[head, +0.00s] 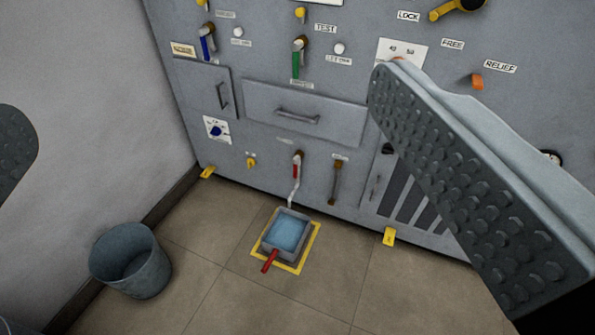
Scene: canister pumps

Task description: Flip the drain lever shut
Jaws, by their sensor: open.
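A small red lever (296,166) hangs down low on the grey panel, above a pale spout (293,192). I take it for the drain lever, as its label is too small to read. A grey tray (266,250) with blue liquid and a red handle stands on the floor below the spout. I cannot tell whether liquid is running. My gripper (210,108) is open and empty. Its two fingers are wide apart at the left and right of the picture, and the lever shows between them, apart from both.
The panel (255,135) also carries a green lever (297,62), a blue lever (207,42), a brown lever (336,182) and a drawer (305,105). A bucket (131,262) stands on the floor at the left. A yellow outline surrounds the tray. The right finger hides part of the panel.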

